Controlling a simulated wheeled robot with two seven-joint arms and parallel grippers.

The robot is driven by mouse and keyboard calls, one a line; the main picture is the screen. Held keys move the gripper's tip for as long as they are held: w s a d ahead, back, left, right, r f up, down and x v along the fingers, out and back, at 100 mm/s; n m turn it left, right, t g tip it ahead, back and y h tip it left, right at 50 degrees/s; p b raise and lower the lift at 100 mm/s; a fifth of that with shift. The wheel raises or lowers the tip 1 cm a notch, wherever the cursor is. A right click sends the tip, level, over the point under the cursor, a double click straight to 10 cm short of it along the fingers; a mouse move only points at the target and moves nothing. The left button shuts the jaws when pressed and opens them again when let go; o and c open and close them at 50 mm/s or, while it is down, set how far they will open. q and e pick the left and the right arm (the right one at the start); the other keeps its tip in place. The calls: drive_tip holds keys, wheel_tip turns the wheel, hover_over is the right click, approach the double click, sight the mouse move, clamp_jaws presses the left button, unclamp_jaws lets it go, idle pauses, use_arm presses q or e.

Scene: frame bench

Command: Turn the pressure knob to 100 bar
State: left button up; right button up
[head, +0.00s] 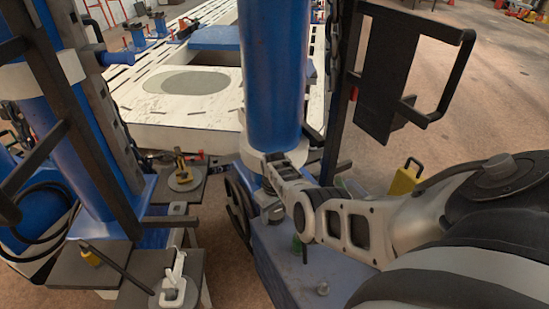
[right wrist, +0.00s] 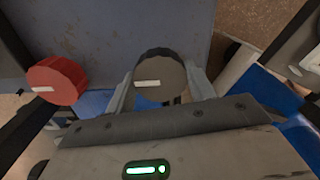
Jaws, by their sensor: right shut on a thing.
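A dark round knob (right wrist: 160,76) with a white mark sits between the fingers of my right gripper (right wrist: 158,90) in the right wrist view. The gripper is shut on the knob, with one finger on each side. The white mark lies about level on the left part of the knob's face. No scale or pressure reading can be made out. In the head view my right gripper (head: 270,200) is low beside the foot of the blue column, and the knob cannot be clearly told there. My left gripper is not in view.
A red knob (right wrist: 57,80) with a white mark is left of the dark knob. A thick blue column (head: 272,80) rises behind my gripper. A blue-grey base (head: 275,270) lies below. A black handled frame (head: 385,80) stands right. Small trays (head: 165,210) with tools are left.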

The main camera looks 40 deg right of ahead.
sight(274, 212)
idle(0.3)
drive_tip(key=o, duration=0.9)
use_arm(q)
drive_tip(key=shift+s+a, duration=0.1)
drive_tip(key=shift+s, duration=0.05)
use_arm(e)
drive_tip(key=shift+o, duration=0.5)
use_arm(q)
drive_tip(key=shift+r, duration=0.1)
use_arm(e)
drive_tip(key=shift+r, duration=0.15)
drive_tip(key=shift+r+p, duration=0.35)
drive_tip(key=shift+r, duration=0.05)
wheel_tip(274, 212, up, 5)
drive_tip(key=p, duration=0.3)
drive_tip(key=shift+r, duration=0.1)
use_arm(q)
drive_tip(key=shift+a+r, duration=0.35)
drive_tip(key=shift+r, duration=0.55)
use_arm(e)
wheel_tip(274, 212, up, 10)
